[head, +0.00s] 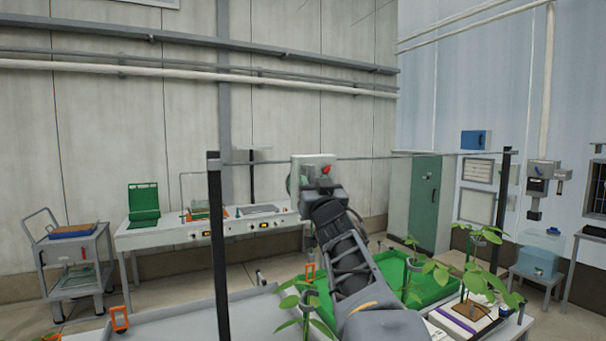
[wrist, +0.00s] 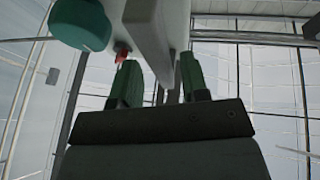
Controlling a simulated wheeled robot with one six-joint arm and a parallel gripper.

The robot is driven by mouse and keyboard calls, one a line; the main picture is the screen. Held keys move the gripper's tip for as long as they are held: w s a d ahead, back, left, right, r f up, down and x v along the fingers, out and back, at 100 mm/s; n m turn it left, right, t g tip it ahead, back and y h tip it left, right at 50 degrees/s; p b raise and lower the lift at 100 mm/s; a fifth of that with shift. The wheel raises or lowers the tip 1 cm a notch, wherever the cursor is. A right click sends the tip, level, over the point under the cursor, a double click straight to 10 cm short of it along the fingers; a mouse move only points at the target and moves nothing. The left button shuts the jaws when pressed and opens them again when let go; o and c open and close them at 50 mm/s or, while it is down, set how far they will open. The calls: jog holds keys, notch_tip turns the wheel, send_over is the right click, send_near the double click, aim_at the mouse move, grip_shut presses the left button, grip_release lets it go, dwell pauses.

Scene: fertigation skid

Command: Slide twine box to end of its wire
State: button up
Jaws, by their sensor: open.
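The twine box (head: 315,160), a pale box, hangs on a thin wire (head: 425,155) left of the wire's middle. The wire runs between a dark left post (head: 217,240) and a dark right post (head: 503,200). My gripper (head: 320,182) is at the box's near side and hides its lower part. In the wrist view my gripper (wrist: 161,75) is open, its green fingers on either side of a grey plate (wrist: 150,38) at the box. I cannot tell whether they touch it. A teal round part (wrist: 80,25) and a small red part (wrist: 122,56) show at the box.
Below the wire are a grey tray (head: 180,325), a green tray (head: 435,285) and several leafy plants (head: 480,280). A white bench (head: 170,236) and a green cabinet (head: 415,200) stand behind. The wire right of the box looks clear.

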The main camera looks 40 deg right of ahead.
jog(key=shift+w+d+r, duration=0.1)
jog(key=shift+w+r, duration=0.15)
jog(key=shift+w, duration=0.3)
grip_shut()
